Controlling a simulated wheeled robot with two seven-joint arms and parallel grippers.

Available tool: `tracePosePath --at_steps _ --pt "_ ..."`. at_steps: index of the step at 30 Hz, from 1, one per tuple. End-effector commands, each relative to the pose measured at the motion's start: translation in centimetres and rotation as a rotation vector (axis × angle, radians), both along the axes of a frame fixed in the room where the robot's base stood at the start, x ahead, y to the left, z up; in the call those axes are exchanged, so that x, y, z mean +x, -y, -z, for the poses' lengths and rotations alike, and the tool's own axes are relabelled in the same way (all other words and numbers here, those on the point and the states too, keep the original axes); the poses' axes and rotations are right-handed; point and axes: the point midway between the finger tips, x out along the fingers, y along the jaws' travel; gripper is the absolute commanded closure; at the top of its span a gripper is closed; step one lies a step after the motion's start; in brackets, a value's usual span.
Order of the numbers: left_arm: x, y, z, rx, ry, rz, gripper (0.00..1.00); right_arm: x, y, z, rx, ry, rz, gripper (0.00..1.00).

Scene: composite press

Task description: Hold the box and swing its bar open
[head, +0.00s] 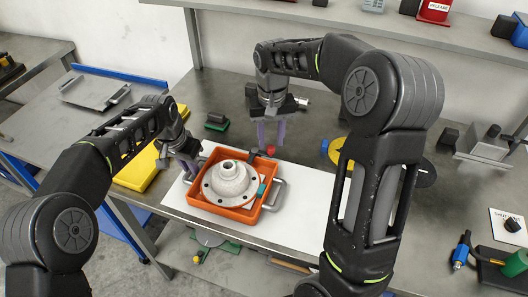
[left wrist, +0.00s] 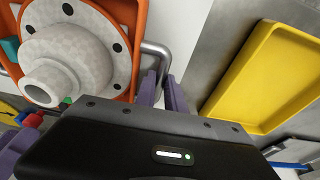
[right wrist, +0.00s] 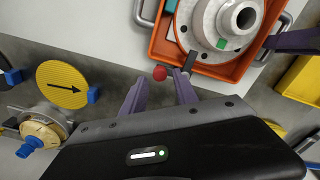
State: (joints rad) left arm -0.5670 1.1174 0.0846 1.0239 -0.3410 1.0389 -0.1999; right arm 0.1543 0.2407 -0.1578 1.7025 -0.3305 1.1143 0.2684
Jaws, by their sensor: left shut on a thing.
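The orange box (head: 222,212) sits on a white sheet on the bench and holds a pale flanged part (head: 230,180). My left gripper (head: 190,163) is at the box's left side; in the left wrist view it (left wrist: 162,90) is shut on the metal side handle (left wrist: 157,50). A red ball knob (head: 271,150) is at the box's back edge, beside a short grey bar piece (right wrist: 189,61) at the rim. My right gripper (head: 271,138) is above the knob; in the right wrist view its open fingers (right wrist: 159,85) stand either side of the knob, with gaps showing. The bar is partly hidden.
A yellow tray (head: 138,170) lies left of the box. A yellow disc with an arrow (right wrist: 62,85) and a dial fixture (right wrist: 40,130) stand on the bench to the box's right in the head view. A green-and-black block (head: 216,122) is behind the box.

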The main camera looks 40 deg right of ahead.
Motion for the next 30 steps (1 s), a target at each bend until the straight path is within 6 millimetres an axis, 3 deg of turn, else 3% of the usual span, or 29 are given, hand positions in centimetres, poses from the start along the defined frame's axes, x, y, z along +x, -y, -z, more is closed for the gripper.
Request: tracePosePath --at_steps 6,17,30 --pt "0.0 0.0 0.0 0.0 -0.001 0.0 1.0 0.0 0.0 2.1 0.0 -0.001 0.001 0.65" --pt "0.0 0.0 0.0 0.001 -0.001 0.0 1.0 0.0 0.0 2.6 0.0 -0.001 0.001 0.65" --pt "0.0 0.0 0.0 0.001 -0.001 0.0 1.0 0.0 0.0 2.6 0.0 0.0 0.0 0.99"
